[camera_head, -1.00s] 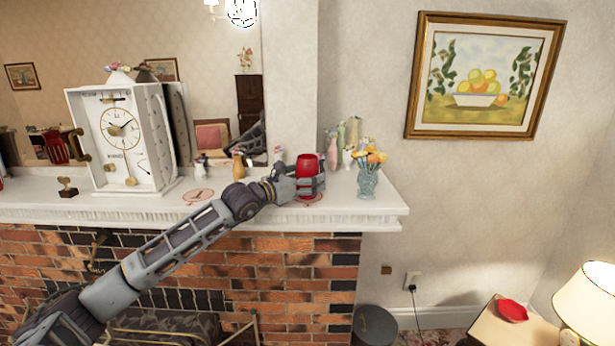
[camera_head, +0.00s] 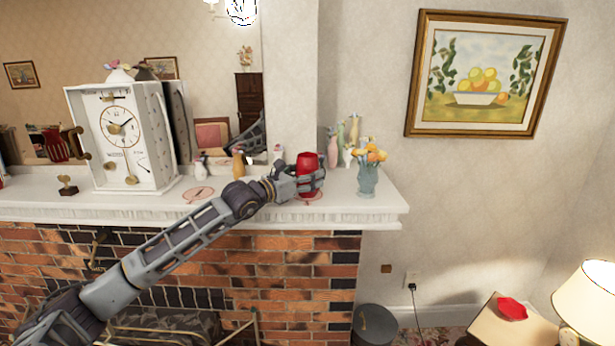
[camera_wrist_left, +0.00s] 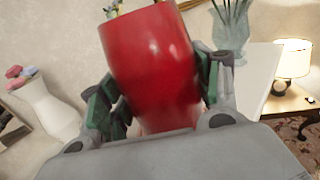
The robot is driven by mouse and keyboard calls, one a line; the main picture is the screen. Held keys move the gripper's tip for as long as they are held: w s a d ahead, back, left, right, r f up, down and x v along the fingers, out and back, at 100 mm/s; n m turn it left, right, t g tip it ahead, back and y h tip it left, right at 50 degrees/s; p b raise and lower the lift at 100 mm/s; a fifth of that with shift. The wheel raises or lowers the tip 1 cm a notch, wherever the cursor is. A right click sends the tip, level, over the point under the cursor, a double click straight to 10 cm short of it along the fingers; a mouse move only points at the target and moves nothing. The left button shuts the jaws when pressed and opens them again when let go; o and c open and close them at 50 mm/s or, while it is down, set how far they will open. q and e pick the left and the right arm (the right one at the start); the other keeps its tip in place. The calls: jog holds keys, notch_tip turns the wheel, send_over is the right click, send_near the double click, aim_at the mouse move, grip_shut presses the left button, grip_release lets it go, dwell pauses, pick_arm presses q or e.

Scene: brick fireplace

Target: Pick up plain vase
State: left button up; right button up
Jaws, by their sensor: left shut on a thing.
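The plain vase is a glossy red vase (camera_head: 307,162) at the right part of the white mantel, above or on a round reddish mark (camera_head: 312,196). My left gripper (camera_head: 312,182) is shut around its lower body. In the left wrist view the vase (camera_wrist_left: 150,60) sits between the two green-padded fingers, leaning a little to the left. The fingers hide its lower part, so I cannot tell clearly whether its base touches the mantel. My right gripper is not in view.
A vase of orange and yellow flowers (camera_head: 368,180) stands close to the right. Several slim pastel vases (camera_head: 338,145) stand behind. A small orange-brown vase (camera_head: 238,164) and a large white clock (camera_head: 122,140) are to the left. The mantel (camera_head: 388,208) ends at the right.

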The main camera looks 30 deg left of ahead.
aim_at(307, 155)
pick_arm(q)
jog(key=shift+r, duration=0.3)
jog(key=shift+r+b, duration=0.4)
jog(key=shift+r, duration=0.8)
jog(key=shift+r+b, duration=0.55)
jog(key=shift+r, duration=3.05)
